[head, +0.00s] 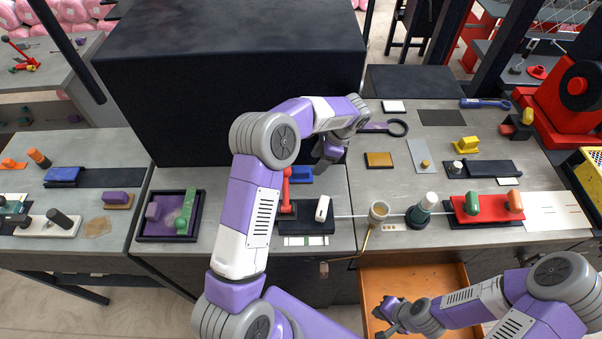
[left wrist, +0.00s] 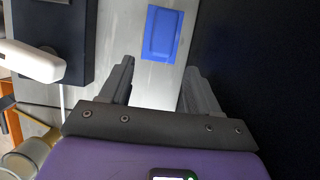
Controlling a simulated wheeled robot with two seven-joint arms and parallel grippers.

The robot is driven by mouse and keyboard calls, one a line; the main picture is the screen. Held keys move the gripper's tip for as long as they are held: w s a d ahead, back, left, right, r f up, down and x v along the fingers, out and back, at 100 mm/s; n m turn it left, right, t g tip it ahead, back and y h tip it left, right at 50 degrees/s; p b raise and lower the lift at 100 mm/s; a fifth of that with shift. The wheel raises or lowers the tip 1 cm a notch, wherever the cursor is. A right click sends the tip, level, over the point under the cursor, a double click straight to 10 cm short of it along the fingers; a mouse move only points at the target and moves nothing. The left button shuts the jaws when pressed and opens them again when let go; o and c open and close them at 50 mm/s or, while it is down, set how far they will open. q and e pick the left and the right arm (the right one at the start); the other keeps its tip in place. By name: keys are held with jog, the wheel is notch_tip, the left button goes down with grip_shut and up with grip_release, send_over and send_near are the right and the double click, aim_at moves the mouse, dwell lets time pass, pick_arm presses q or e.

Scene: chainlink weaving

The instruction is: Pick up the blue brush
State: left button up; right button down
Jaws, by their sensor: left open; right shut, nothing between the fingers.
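A small blue block (head: 300,174) lies on the grey bench in front of the large black box, just left of my left gripper (head: 321,168). In the left wrist view it is a flat blue rectangle (left wrist: 162,33) beyond the fingertips. My left gripper (left wrist: 157,75) is open and empty, with bare bench between its fingers. A long blue tool (head: 485,103) lies at the back right of the bench. I cannot tell for sure which blue thing is the brush. My right gripper (head: 384,312) is shut and empty over the open drawer.
The black box (head: 235,75) stands close beside my left gripper. A dark base (head: 304,222) with a red lever (head: 286,187) and white handle (head: 322,208) is in front. The open drawer (head: 440,285) is below the bench edge.

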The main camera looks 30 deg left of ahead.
aim_at(301, 168)
pick_arm(q)
jog(key=shift+s+a, duration=0.3)
jog(key=shift+a, duration=0.2)
jog(key=shift+s+a, duration=0.25)
jog(key=shift+a, duration=0.2)
jog(key=f, duration=0.1)
jog(key=s+a+f, duration=0.1)
jog(key=a+f, duration=0.1)
jog(key=shift+s+a+f, duration=0.1)
jog(key=shift+s+f, duration=0.15)
jog(key=shift+f, duration=0.05)
jog(key=shift+a+f, duration=0.2)
jog(key=shift+f, duration=0.35)
jog(key=c, duration=1.1)
